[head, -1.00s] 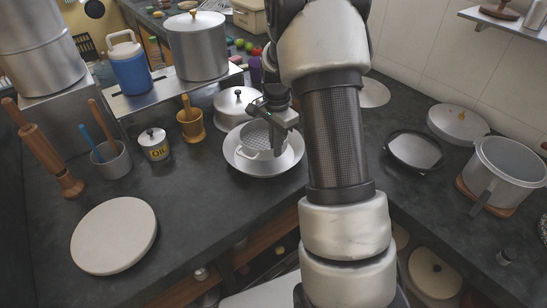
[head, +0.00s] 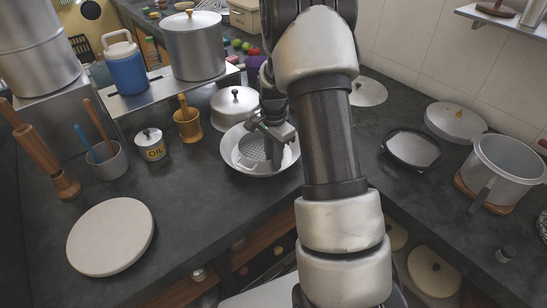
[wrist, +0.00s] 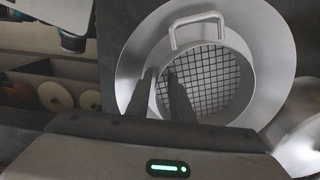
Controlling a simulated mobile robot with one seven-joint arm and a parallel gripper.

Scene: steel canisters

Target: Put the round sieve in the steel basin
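The round sieve (wrist: 208,82), a pale ring with a dark mesh and a loop handle (wrist: 195,28), sits inside the steel basin (wrist: 268,60) in the wrist view. In the head view the sieve (head: 250,148) lies within the wide-rimmed basin (head: 238,165) on the dark counter. My gripper (wrist: 160,74) is low at the basin, its two fingers apart with a gap between them. One finger is outside the sieve's near-left wall and the other is over the mesh. My gripper (head: 268,135) partly hides the sieve's right side in the head view.
A lidded pot (head: 233,104) stands close behind the basin, with a brass mortar (head: 187,125) and an oil tin (head: 150,145) to its left. A round white board (head: 110,237) lies front left. A dark-rimmed pan (head: 412,148) is on the right.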

